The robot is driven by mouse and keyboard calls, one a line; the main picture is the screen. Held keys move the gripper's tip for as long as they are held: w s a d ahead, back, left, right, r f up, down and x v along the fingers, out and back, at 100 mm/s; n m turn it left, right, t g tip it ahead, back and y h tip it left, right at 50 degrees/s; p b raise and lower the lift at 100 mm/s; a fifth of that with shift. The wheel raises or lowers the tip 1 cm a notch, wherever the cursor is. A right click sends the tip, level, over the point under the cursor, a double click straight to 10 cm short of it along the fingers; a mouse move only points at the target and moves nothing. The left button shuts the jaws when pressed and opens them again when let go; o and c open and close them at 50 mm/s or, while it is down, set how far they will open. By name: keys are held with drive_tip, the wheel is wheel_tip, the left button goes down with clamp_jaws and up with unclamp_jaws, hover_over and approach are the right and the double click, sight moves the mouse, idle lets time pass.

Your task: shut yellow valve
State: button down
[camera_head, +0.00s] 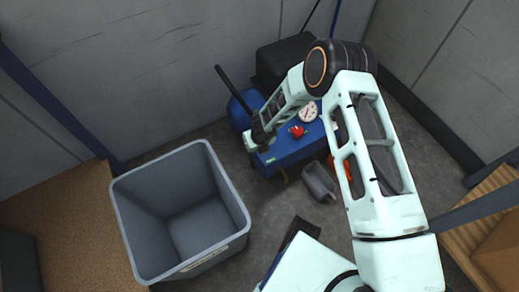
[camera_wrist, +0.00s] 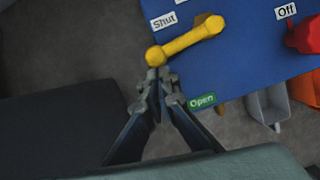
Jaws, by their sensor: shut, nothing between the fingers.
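The yellow valve (camera_wrist: 190,40) is a lever with a round knob at its end, mounted on a blue panel (camera_wrist: 245,70) in the wrist view. The lever points left and slightly down from its pivot, past the panel edge. The white "Shut" label (camera_wrist: 163,20) lies just above the lever, and the green "Open" label (camera_wrist: 202,101) sits lower, near the panel edge. My gripper (camera_wrist: 158,80) is shut and empty, its tips right below the knob; I cannot tell whether they touch. In the head view my gripper (camera_head: 260,138) is at the blue machine's left side, and the lever is not discernible there.
A red knob (camera_wrist: 303,35) with an "Off" label (camera_wrist: 286,11) is on the panel's right; it also shows in the head view (camera_head: 297,131). A grey bin (camera_head: 318,182) hangs at the machine's front. A large open grey container (camera_head: 130,225) stands left.

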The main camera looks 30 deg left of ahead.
drive_tip(key=shift+a+m, duration=0.55)
drive_tip(key=shift+m, duration=0.15)
drive_tip(key=shift+w, duration=0.1)
